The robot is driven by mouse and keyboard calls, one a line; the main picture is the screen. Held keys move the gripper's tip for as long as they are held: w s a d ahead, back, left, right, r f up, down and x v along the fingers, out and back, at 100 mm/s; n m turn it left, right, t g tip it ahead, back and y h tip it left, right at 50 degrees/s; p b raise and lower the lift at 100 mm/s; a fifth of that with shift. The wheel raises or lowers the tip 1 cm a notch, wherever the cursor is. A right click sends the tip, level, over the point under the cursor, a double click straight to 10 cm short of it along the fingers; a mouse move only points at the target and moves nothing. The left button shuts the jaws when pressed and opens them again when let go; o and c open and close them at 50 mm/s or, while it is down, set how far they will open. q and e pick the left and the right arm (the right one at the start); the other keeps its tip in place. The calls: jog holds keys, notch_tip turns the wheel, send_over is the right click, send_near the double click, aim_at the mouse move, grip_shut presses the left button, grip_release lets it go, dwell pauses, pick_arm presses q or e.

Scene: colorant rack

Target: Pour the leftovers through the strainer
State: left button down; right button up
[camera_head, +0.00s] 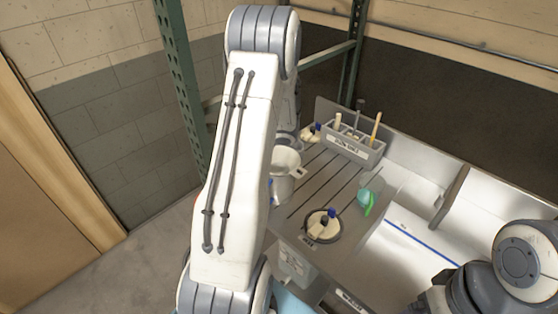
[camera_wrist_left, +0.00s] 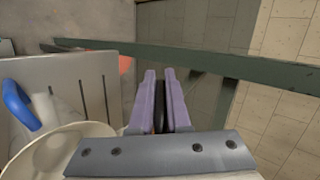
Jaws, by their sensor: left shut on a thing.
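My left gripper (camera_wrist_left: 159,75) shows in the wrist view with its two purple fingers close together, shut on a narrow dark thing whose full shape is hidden. A cream round container (camera_wrist_left: 62,150) with a blue piece (camera_wrist_left: 20,105) at its rim lies just left of the fingers. In the head view my left arm hides its gripper. A pale pot (camera_head: 285,172) stands beside that arm at the bench's left side. A dark ring (camera_head: 304,238) around a cream, blue-topped piece (camera_head: 322,222) sits near the front; I cannot tell whether it is the strainer. My right gripper is out of view.
A grey caddy (camera_head: 345,150) with upright tools stands at the back of the grooved bench (camera_head: 318,185). A teal scoop (camera_head: 364,197) with a green handle lies at the right edge. Green rack posts (camera_head: 180,90) rise behind. The grooved middle is clear.

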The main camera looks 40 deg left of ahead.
pick_arm(q)
jog(key=shift+y+b, duration=0.3)
dwell(0.4)
jog(key=shift+f+y+b, duration=0.1)
jog(key=shift+y+b, duration=0.45)
jog(key=shift+y, duration=0.15)
